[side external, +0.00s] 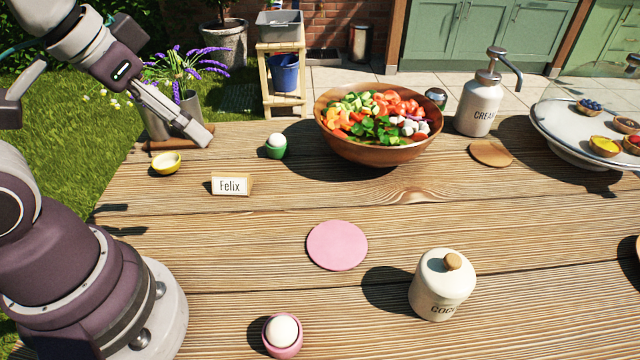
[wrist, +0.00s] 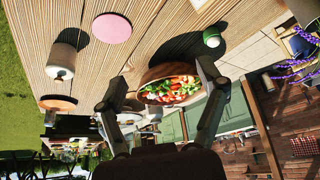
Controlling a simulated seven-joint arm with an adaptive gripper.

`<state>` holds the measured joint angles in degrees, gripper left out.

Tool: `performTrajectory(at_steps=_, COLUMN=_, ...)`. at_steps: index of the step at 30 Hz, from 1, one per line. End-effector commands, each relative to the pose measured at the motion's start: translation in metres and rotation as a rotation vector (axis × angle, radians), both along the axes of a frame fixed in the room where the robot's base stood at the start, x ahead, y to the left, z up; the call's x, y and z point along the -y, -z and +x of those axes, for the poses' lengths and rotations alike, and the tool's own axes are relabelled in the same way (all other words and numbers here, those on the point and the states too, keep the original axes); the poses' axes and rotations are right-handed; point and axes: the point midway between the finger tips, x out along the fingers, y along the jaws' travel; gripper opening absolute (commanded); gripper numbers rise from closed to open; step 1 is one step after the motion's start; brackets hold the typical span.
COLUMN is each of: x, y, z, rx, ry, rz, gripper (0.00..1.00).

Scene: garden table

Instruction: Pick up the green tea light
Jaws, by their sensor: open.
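The green tea light (side external: 276,150), a small green cup with a white rounded top, stands upright on the wooden table, left of the salad bowl (side external: 366,151). It also shows in the wrist view (wrist: 211,39), near the top right of centre. My gripper (side external: 200,135) is left of the tea light in the side view, raised over the table's far left part and apart from it. In the wrist view its two fingers (wrist: 163,78) are spread wide with nothing held between them. The bowl appears beyond them.
A yellow dish (side external: 166,163) and a Felix name card (side external: 231,185) are near the tea light. A planter with purple flowers (side external: 188,103) stands behind my gripper. A pink coaster (side external: 337,246), cocoa jar (side external: 441,288) and pink cup (side external: 282,338) are nearer. The table between card and coaster is clear.

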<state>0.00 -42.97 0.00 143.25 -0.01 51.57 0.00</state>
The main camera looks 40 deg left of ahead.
Motion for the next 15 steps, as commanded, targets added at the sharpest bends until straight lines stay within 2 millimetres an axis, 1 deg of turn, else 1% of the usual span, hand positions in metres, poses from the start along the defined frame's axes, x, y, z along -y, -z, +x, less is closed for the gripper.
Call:
performTrajectory(at_steps=9, x=0.000, y=0.000, z=0.000, rx=0.000, ry=0.000, rz=0.000, gripper=0.82)
performTrajectory(at_steps=11, x=-0.001, y=-0.001, z=0.004, rx=-0.003, ry=-0.004, rz=-0.001, gripper=0.82)
performTrajectory(at_steps=14, x=-0.006, y=-0.004, z=0.027, rx=-0.022, ry=-0.024, rz=-0.005, gripper=0.82)
performTrajectory(at_steps=15, x=-0.011, y=-0.004, z=0.042, rx=-0.030, ry=-0.038, rz=-0.007, gripper=0.82)
